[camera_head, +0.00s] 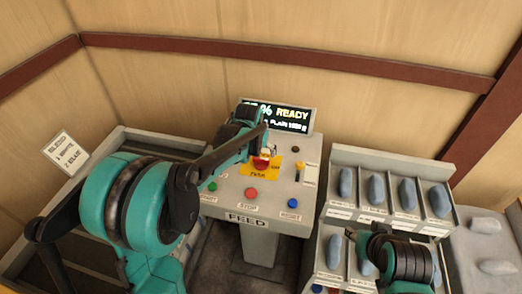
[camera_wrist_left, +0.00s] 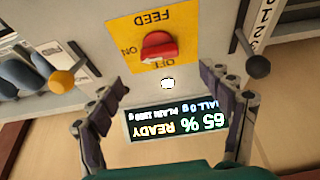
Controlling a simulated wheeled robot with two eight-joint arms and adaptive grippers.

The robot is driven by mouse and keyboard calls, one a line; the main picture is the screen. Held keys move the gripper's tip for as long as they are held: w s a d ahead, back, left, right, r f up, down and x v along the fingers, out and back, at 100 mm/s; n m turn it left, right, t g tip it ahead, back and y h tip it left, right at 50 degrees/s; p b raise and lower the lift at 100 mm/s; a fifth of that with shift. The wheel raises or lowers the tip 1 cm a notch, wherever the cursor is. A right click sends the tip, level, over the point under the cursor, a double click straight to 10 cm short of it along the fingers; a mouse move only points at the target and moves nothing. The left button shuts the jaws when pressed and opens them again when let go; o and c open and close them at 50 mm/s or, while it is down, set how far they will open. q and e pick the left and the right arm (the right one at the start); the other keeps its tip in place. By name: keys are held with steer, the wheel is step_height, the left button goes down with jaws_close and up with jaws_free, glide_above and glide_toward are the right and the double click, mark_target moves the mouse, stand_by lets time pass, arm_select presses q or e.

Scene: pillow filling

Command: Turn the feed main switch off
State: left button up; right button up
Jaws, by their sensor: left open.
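The feed main switch is a red rotary knob (camera_wrist_left: 159,46) on a yellow plate (camera_wrist_left: 119,22). In the left wrist view the plate reads FEED, ON and OFF upside down, and the knob's grip lies roughly crosswise, one end towards ON. In the head view the knob (camera_head: 261,162) sits on the grey console, partly covered by my left gripper (camera_head: 264,147). My left gripper, also in the left wrist view (camera_wrist_left: 164,78), is open and empty, its fingers apart from the knob. My right gripper (camera_head: 354,236) is over the bins at lower right; its fingers are unclear.
The console display (camera_wrist_left: 178,120) reads 65 % READY. Green (camera_head: 213,186), red (camera_head: 251,193) and blue (camera_head: 293,203) buttons line the console's front. A yellow-knobbed lever (camera_head: 299,165) stands right of the switch. Bins (camera_head: 388,162) with blue-grey pillows stand at right.

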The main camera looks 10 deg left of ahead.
mark_target(261, 158)
arm_select(q)
steer(key=b+x, duration=0.1)
steer(key=x, duration=0.7)
steer(key=shift+w+d+f, duration=0.1)
steer(key=shift+w+f, duration=0.05)
steer(key=shift+w, duration=0.15)
steer(key=shift+c, duration=0.3)
steer(key=c, duration=1.1)
